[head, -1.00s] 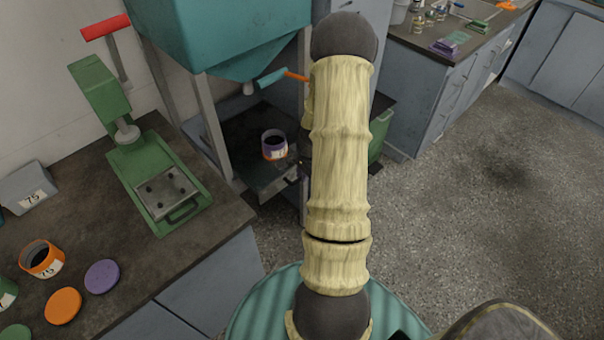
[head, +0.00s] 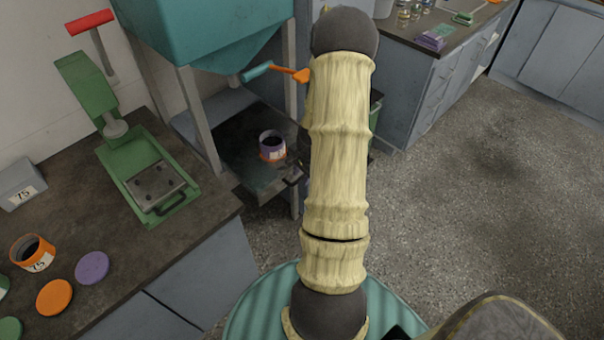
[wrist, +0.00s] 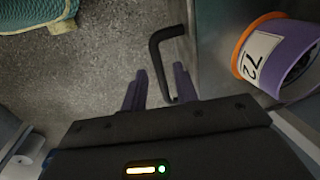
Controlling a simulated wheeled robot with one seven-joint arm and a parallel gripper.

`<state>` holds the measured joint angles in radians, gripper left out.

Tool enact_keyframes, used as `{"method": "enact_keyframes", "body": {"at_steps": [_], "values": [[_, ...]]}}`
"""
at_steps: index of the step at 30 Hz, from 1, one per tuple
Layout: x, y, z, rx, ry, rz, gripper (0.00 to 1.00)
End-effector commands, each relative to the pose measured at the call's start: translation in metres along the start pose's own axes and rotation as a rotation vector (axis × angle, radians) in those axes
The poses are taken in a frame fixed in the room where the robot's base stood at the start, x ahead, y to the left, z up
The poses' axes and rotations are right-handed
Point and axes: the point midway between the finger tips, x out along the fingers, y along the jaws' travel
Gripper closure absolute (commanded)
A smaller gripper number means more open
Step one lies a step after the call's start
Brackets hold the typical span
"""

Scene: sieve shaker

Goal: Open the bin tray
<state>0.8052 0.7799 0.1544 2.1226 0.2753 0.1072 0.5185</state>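The bin tray (head: 235,150) is a dark shallow tray under the teal hopper, partly slid out. A purple jar with an orange band (head: 272,147) stands on it; in the wrist view the jar (wrist: 275,55) shows a label reading 72. The tray's black bent handle (wrist: 165,45) sticks out from the tray's grey front (wrist: 210,50). My gripper (wrist: 159,88) has its two purple fingers apart, with the handle's end between them, close to the right finger. In the head view my arm hides most of the gripper and handle.
The teal hopper (head: 200,35) with a teal and orange lever (head: 275,72) hangs above the tray. A green press (head: 145,180), jars and lids stand on the left counter (head: 90,215). The floor to the right (head: 470,230) is clear.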

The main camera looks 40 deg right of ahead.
Motion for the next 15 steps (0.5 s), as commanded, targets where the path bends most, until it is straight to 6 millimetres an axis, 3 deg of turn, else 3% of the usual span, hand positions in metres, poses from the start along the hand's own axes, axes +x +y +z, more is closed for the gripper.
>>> {"method": "enact_keyframes", "body": {"at_steps": [10, 15], "values": [[-0.001, 0.000, 0.000, 0.000, -0.001, 0.001, 0.67], [-0.015, 0.000, 0.000, -0.001, 0.001, -0.001, 0.67]]}}
